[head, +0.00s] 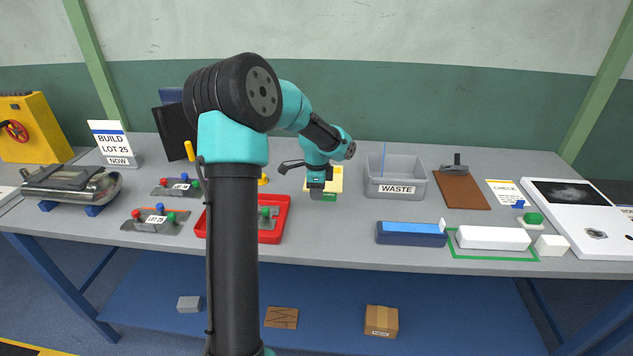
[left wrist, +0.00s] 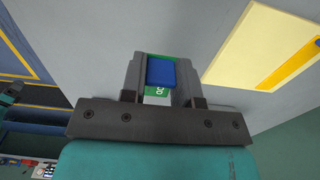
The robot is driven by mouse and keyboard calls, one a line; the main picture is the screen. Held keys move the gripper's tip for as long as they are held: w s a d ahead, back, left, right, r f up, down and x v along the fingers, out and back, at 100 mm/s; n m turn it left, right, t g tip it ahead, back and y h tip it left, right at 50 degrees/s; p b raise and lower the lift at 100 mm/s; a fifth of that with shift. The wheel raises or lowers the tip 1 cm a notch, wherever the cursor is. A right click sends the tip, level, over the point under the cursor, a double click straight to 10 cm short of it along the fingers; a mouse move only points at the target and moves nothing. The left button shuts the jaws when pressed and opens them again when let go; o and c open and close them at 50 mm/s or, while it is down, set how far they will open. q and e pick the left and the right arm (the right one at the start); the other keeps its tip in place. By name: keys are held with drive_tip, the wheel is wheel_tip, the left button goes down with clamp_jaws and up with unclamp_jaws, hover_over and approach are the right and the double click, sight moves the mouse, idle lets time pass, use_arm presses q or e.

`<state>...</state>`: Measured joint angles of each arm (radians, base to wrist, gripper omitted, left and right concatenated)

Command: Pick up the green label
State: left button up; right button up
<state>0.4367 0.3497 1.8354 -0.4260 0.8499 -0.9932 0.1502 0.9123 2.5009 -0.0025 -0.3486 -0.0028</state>
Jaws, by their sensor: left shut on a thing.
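My left gripper (head: 317,191) is low over the middle of the grey table, in front of a pale yellow pad. In the left wrist view its fingers (left wrist: 153,80) are closed around the green label (left wrist: 156,91), which has white characters. A blue block-like piece (left wrist: 161,72) sits between the fingers with it. In the head view a bit of green (head: 329,198) shows beside the fingertips; most of the label is hidden by the gripper. I cannot tell whether the label touches the table. My right gripper is not in view.
The pale yellow pad (head: 335,177) lies just behind the gripper. A grey WASTE bin (head: 412,176) stands right of it, and a red tray (head: 283,215) left, partly hidden by my arm. A blue box (head: 410,238) and white block (head: 492,239) lie front right.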

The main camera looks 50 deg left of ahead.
use_arm(q)
drive_tip(key=shift+s+d+r, duration=0.15)
drive_tip(key=shift+s+d, duration=0.75)
drive_tip(key=shift+d, duration=0.15)
drive_tip(key=shift+w, duration=0.1)
